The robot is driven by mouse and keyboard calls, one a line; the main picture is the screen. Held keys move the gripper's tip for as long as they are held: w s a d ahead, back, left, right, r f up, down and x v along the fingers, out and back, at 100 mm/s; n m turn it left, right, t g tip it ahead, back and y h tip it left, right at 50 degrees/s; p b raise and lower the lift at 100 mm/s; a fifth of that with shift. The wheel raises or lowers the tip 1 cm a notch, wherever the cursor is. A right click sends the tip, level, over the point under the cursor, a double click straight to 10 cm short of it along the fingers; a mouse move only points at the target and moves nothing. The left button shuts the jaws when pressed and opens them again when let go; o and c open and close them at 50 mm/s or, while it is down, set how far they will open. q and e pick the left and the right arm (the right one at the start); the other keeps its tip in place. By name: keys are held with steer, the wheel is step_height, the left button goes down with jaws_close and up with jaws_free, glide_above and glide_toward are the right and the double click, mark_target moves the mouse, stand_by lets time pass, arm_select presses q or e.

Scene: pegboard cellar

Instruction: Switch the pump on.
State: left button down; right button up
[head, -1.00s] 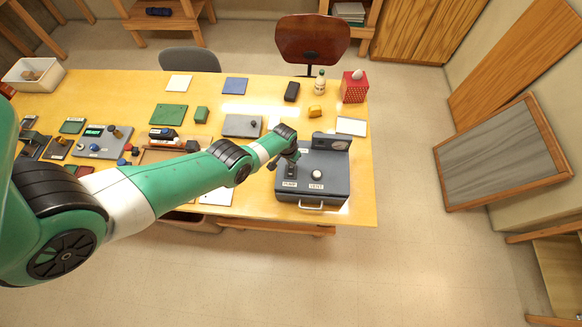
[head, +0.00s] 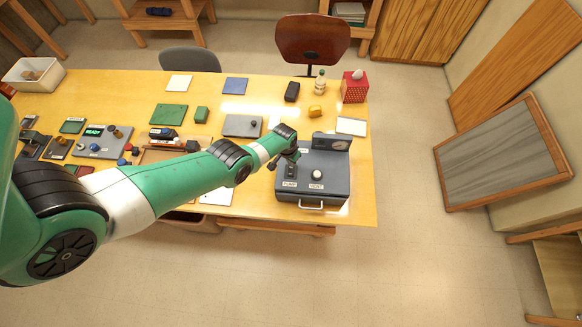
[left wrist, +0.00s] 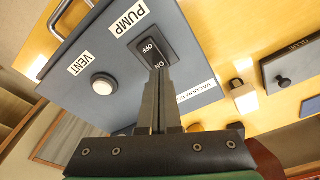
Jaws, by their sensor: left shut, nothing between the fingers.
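The grey-blue pump box (head: 335,185) stands at the right front of the table. Its black rocker switch (head: 290,171) is beside the PUMP label; the left wrist view shows the switch (left wrist: 150,48) close, marked OFF at one end and ON at the other. My left gripper (left wrist: 159,72) is shut and empty, its fingertips at the ON end and hiding part of it. I cannot tell whether they touch it or which way the rocker is tilted. In the head view the left gripper (head: 291,160) is above the box top. My right gripper is not in view.
A white round VENT button (left wrist: 102,85) sits beside the switch. A gauge block (head: 331,141) rises at the back of the box, and a handle (head: 311,206) is on its front. A panel with a lit display (head: 93,131) reading READY is at the left.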

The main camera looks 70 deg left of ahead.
arm_select(q)
steer(key=shift+f+b, duration=0.95)
steer(key=shift+b, duration=0.05)
stand_by(0.8)
steer(key=shift+r, duration=0.1)
step_height(320, 180, up, 7)
steer(key=p, duration=0.7)
stand_by(0.4)
